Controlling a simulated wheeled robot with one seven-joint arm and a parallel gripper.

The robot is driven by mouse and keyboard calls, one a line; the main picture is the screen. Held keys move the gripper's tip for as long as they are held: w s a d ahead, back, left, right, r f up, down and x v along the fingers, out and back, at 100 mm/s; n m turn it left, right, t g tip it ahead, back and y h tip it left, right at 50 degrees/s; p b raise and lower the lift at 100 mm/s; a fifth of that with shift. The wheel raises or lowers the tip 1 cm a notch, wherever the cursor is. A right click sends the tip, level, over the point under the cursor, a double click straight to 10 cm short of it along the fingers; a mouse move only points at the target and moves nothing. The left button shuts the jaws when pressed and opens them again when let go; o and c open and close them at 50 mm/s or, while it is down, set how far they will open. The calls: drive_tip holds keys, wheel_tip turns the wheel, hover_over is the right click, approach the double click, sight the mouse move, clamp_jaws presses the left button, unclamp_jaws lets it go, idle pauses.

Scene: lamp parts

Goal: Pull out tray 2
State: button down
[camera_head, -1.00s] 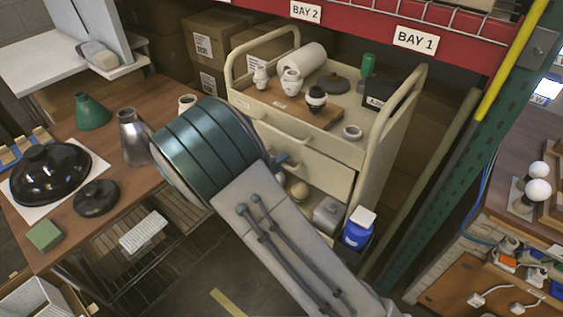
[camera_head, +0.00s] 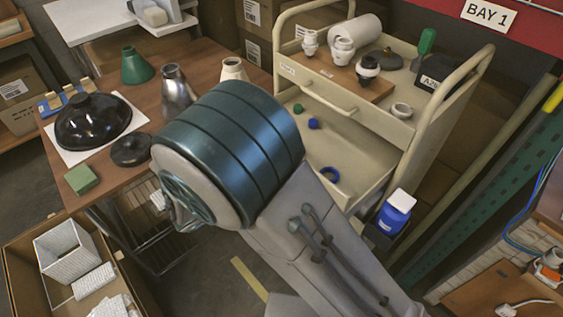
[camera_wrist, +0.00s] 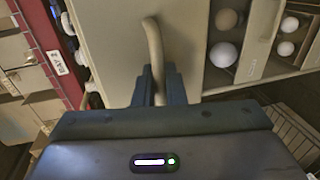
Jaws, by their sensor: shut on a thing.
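In the head view the second tray (camera_head: 357,150) of the cream cart (camera_head: 418,150) stands pulled out below the top tray front (camera_head: 310,88). In the wrist view my gripper (camera_wrist: 154,88) is shut on a curved cream handle (camera_wrist: 154,45) on a cream tray front (camera_wrist: 108,40). The gripper is hidden in the head view.
A wooden table (camera_head: 200,62) with a black lamp shade (camera_head: 93,122) and metal cone (camera_head: 177,93) stands at left. A blue bottle (camera_head: 396,211) is right of the tray. In the wrist view, round bulbs (camera_wrist: 223,54) sit in compartments beside the tray front.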

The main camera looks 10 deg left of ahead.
drive_tip(key=shift+s+a, duration=0.35)
drive_tip(key=shift+s, duration=0.15)
drive_tip(key=c, duration=1.8)
unclamp_jaws()
drive_tip(key=shift+c, duration=0.2)
drive_tip(key=v, duration=1.4)
drive_tip(key=shift+b, duration=0.35)
drive_tip(key=shift+d+f, duration=0.1)
